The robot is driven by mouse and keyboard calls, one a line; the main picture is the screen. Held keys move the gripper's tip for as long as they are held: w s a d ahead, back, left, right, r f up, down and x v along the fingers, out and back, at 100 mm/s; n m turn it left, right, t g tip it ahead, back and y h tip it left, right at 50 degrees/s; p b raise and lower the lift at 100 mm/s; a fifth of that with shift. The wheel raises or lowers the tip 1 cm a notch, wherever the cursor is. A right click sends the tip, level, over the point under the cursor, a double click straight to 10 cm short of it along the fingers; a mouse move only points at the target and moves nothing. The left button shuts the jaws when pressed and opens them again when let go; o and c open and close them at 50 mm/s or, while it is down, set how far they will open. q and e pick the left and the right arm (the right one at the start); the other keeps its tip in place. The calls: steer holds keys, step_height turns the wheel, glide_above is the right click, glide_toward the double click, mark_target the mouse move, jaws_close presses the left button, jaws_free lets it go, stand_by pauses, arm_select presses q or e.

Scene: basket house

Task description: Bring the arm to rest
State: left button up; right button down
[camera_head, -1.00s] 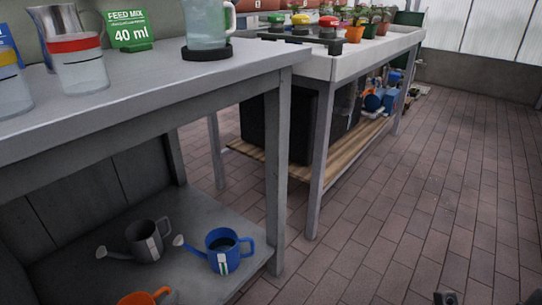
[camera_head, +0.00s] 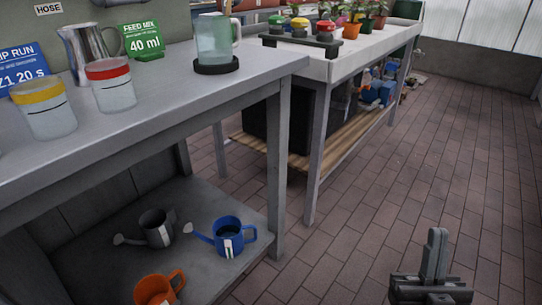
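My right gripper (camera_head: 436,254) is at the bottom right of the head view, over the brick floor and clear of the benches. Its dark grey fingers point up in the picture and lie close together, with nothing seen between them. My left gripper is not in view.
A grey bench (camera_head: 255,68) on the left bears a clear jug (camera_head: 214,42), a metal pitcher (camera_head: 84,52) and lidded cups. Watering cans, one blue (camera_head: 228,240) and one orange (camera_head: 160,288), stand on its lower shelf. A planting bench (camera_head: 345,70) stands behind. Brick floor (camera_head: 440,150) at right is open.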

steer(key=w+d+f+g+y+p, duration=0.1)
steer(key=w+f+g+p, duration=0.8)
steer(key=f+p, duration=0.2)
steer(key=s+d+f+g+p, duration=0.1)
steer(key=s+f+g+p, duration=0.2)
steer(key=f+g+p, duration=0.55)
steer(key=s+d+f+g+p, duration=0.2)
steer(key=s+f+g+p, duration=0.2)
steer(key=s+f+p, duration=0.7)
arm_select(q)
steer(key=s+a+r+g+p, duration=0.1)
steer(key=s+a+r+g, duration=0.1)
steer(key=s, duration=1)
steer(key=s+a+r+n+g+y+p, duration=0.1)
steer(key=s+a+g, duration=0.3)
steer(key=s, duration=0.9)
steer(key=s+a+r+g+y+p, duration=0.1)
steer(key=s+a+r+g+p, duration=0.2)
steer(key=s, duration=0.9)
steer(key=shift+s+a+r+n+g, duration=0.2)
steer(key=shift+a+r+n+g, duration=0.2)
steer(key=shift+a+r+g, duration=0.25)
arm_select(e)
steer(key=s+d+f+g, duration=0.1)
steer(key=s+g, duration=0.3)
steer(key=s, duration=0.7)
steer(key=s+d+f+g, duration=0.1)
steer(key=s+f+g, duration=0.1)
steer(key=s, duration=1)
steer(key=shift+g, duration=0.85)
